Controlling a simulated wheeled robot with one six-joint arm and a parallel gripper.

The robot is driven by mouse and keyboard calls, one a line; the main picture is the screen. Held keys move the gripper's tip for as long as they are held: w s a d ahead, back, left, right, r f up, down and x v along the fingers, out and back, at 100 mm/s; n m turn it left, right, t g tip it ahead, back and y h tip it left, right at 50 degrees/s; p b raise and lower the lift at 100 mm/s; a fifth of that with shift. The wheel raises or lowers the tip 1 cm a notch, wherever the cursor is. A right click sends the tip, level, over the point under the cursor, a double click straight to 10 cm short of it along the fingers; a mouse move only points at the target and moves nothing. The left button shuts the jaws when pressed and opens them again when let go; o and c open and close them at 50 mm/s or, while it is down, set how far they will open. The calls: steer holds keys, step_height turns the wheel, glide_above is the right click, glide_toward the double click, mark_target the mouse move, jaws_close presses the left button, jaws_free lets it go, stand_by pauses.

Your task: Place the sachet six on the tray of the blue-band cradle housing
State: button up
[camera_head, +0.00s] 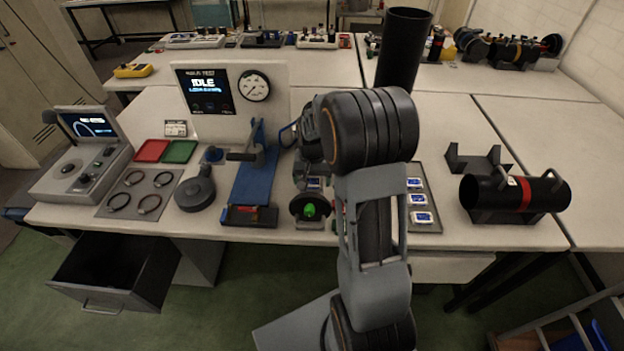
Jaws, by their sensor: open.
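Several small white-and-blue sachets (417,200) lie in a column on a grey mat (432,227) right of my arm. Another white-and-blue sachet (314,182) shows left of my arm. I cannot read their numbers, so I cannot tell which is sachet six. My gripper (308,170) is mostly hidden beside and behind my arm, low over the mat's left part; it is open. A black cylinder housing with a red band (522,194) lies in a cradle at the right. I cannot make out a blue-band cradle housing or its tray.
An empty dark cradle (478,160) stands behind the red-band housing. A tall black cylinder (402,50) stands at the back. A test panel (232,95), blue stand (256,180) and green-centred fixture (310,210) stand left. A drawer (115,275) is open below. More black cylinders (505,50) lie far right.

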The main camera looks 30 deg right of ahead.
mark_target(312, 182)
step_height(312, 182, up, 11)
steer(key=s+a+r+n+t, duration=0.1)
steer(key=s+a+n, duration=0.2)
steer(key=s+a, duration=0.2)
steer(key=s+a+n+t, duration=0.2)
steer(key=s+a, duration=0.3)
steer(key=s, duration=0.6)
steer(key=shift+s+r+n+t, duration=0.3)
steer(key=shift+s+r+n, duration=0.1)
steer(key=shift+n, duration=0.1)
steer(key=shift+r, duration=0.1)
steer(key=shift+c, duration=0.3)
